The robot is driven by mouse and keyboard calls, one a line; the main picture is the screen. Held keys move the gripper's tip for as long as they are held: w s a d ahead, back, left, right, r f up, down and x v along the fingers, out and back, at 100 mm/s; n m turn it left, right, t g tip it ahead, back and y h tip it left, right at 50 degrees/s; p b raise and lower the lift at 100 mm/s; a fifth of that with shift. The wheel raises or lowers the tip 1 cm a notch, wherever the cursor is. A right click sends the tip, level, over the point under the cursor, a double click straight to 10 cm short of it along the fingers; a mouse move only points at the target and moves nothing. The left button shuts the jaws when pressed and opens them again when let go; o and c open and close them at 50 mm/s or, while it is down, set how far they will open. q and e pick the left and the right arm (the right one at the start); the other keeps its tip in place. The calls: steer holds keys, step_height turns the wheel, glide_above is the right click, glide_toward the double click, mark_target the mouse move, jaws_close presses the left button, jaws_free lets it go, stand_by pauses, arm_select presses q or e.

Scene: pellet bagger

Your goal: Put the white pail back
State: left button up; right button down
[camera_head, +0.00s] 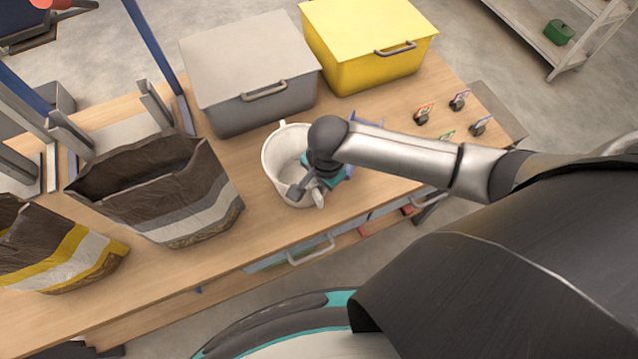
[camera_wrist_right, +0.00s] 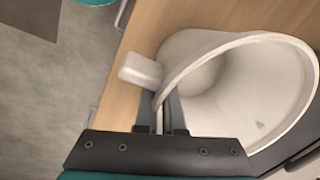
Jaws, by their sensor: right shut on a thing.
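The white pail (camera_head: 276,158) is at the middle of the wooden table, in front of the grey bin, with its open mouth facing up. My right gripper (camera_head: 305,188) reaches over it from the right and is shut on its near side. In the right wrist view the fingers (camera_wrist_right: 170,112) close on the white rim of the pail (camera_wrist_right: 235,100), beside a white lug. The pail looks empty. I cannot tell whether its base touches the table. My left gripper is not in view.
A grey lidded bin (camera_head: 250,98) and a yellow lidded bin (camera_head: 370,75) stand behind the pail. A brown bag with a grey band (camera_head: 190,215) and one with a yellow band (camera_head: 65,262) stand left. Small tagged items (camera_head: 421,116) lie at the right.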

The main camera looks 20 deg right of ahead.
steer(key=c, duration=1)
jaws_free()
steer(key=shift+f, duration=0.1)
steer(key=r+p, duration=0.1)
steer(key=r, duration=0.3)
steer(key=r+p, duration=0.1)
steer(key=r, duration=0.3)
steer(key=s+r+p, duration=0.1)
steer(key=r, duration=0.3)
steer(key=shift+s+d+r, duration=0.1)
steer(key=shift+d+r, duration=0.05)
steer(key=shift+d, duration=0.15)
